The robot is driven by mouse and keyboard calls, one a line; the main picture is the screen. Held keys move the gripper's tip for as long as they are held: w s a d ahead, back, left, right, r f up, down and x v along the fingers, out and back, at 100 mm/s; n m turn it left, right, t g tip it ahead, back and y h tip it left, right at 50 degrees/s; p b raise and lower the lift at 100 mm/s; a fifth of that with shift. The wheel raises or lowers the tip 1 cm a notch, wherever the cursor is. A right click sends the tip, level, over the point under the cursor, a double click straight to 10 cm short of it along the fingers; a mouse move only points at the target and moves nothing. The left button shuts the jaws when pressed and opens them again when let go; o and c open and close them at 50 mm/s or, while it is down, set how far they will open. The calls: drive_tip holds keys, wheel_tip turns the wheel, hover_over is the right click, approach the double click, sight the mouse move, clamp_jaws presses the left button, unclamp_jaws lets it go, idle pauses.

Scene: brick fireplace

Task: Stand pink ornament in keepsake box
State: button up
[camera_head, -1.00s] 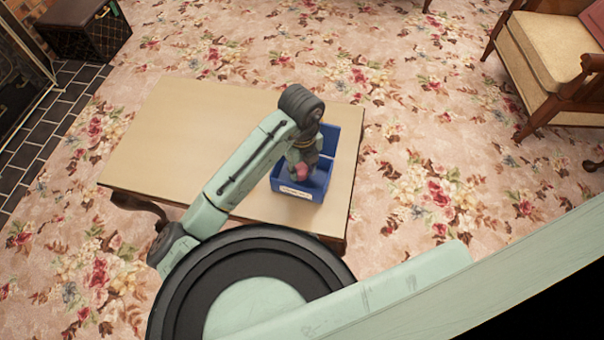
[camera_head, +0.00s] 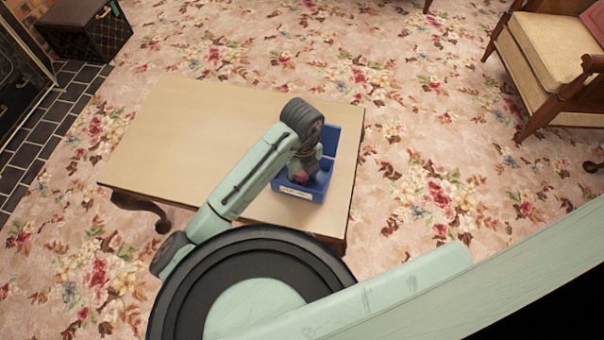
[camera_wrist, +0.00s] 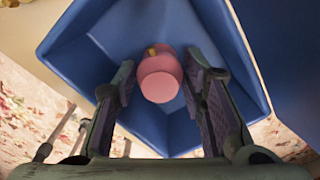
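The pink ornament (camera_wrist: 159,78) is between my gripper's fingertips in the wrist view, with a small gold-coloured spot on it. The blue keepsake box (camera_wrist: 78,62) surrounds the ornament in that view. In the head view the box (camera_head: 312,193) stands at the table's right side, its lid raised at the back. My gripper (camera_head: 301,172) reaches down into it, and the ornament (camera_head: 300,177) shows just above the front wall. Whether the ornament touches the box floor is hidden.
The box sits on a wooden table (camera_head: 190,130) whose left part is bare. The table's right edge is close to the box. An armchair (camera_head: 545,50) stands at the upper right, and a dark case (camera_head: 85,28) at the upper left, on flowered carpet.

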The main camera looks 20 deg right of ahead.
sight(302, 173)
drive_tip(key=shift+r, duration=0.15)
wheel_tip(302, 173, up, 12)
drive_tip(key=p, duration=0.1)
idle(0.4)
